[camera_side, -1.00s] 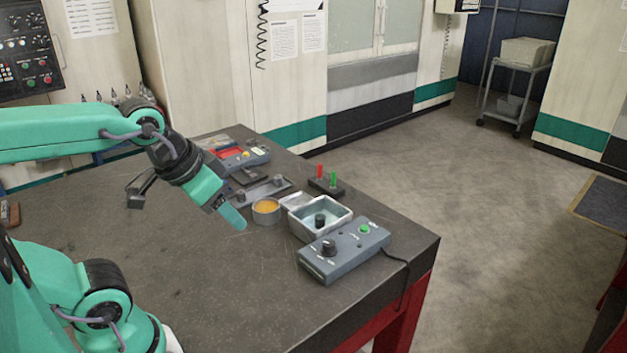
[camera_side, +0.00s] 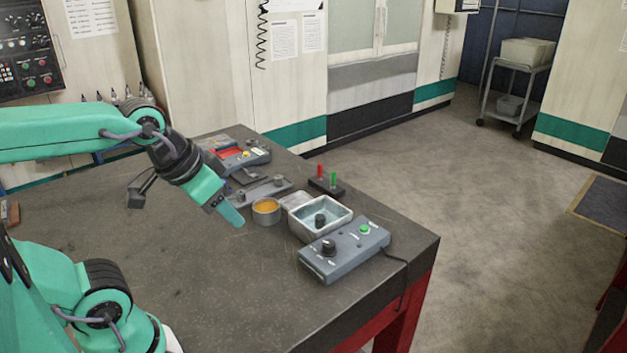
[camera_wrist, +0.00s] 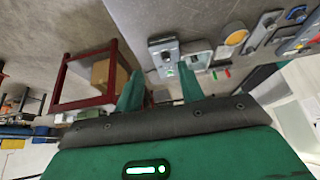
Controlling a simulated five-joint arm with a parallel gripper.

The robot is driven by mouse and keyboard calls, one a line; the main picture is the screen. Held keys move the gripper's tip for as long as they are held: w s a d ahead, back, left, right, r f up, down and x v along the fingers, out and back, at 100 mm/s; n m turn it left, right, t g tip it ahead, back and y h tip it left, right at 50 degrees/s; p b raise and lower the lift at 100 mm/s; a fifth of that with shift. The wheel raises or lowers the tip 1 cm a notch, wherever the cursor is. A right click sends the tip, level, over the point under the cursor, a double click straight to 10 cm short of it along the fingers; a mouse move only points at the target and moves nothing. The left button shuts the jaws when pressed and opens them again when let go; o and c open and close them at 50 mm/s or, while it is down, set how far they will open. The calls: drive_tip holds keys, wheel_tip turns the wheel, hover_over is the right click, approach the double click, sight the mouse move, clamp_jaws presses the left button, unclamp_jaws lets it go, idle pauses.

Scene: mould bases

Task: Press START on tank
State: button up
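A grey control box (camera_side: 344,250) lies near the table's right edge, with a black knob (camera_side: 328,247) and a green button (camera_side: 365,229) on top. The square metal tank (camera_side: 335,229) stands just behind it, with a dark knob-like part inside. My gripper (camera_side: 237,219) hangs above the table, left of the tank and the box, touching neither. In the wrist view my gripper (camera_wrist: 160,68) shows two green fingers apart with nothing between them. The box (camera_wrist: 163,55) and the tank (camera_wrist: 198,55) appear beyond the fingertips.
A round dish with orange contents (camera_side: 266,212) stands left of the tank. Behind are a grey fixture (camera_side: 262,189), a black block with a red and a green peg (camera_side: 327,187), and another box with a red panel (camera_side: 229,153). The front of the table is clear.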

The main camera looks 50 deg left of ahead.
clamp_jaws()
idle(1.4)
